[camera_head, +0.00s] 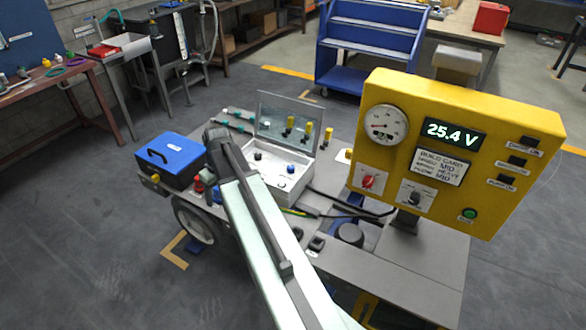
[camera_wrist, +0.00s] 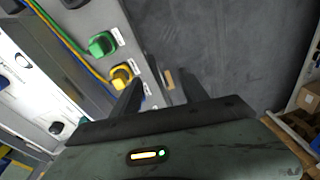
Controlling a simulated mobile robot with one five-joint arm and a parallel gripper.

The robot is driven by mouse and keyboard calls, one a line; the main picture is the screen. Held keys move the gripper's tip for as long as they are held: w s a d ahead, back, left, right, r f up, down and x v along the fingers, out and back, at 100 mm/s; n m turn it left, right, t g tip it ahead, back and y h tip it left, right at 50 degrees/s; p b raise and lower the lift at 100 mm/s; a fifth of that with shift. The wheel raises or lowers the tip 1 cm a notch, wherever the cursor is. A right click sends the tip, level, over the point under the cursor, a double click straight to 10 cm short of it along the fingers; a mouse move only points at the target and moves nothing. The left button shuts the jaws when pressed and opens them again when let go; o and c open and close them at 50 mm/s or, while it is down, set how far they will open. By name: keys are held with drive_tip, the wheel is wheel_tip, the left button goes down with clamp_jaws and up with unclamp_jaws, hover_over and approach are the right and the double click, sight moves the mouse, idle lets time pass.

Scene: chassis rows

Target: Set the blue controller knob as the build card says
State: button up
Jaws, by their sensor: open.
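The blue knob (camera_head: 291,168) sits inside a white controller box (camera_head: 288,188) with its lid raised, in the head view. A black knob (camera_head: 258,156) is to its left. The knob's setting is too small to read. The build card (camera_head: 441,167) is on a yellow panel (camera_head: 530,196); I read MID, HEAVY, MID from top to bottom, but its row labels are blurred. My gripper (camera_wrist: 160,82) is open and empty in the wrist view, beside a yellow knob-like part (camera_wrist: 120,77) and a green one (camera_wrist: 102,44). I cannot tell the blue knob in the wrist view.
A blue case (camera_head: 170,158) stands left of the controller box on the grey cart (camera_head: 395,270). The panel carries a gauge (camera_head: 384,125), a red knob (camera_head: 368,181) and a black knob (camera_head: 414,198). Black cables lie between box and panel. Open floor is at the left.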

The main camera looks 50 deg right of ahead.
drive_tip(key=d+f+t+b, duration=0.1)
drive_tip(key=d+t, duration=0.1)
drive_tip(key=d, duration=1.9)
drive_tip(key=n+t+b, duration=0.1)
approach(291, 167)
drive_tip(key=b+x, duration=0.7)
drive_tip(key=x, duration=0.2)
drive_tip(key=shift+w, duration=0.1)
drive_tip(key=shift+r, duration=0.1)
clamp_jaws()
drive_tip(key=shift+d, duration=0.2)
drive_tip(key=shift+a, duration=0.1)
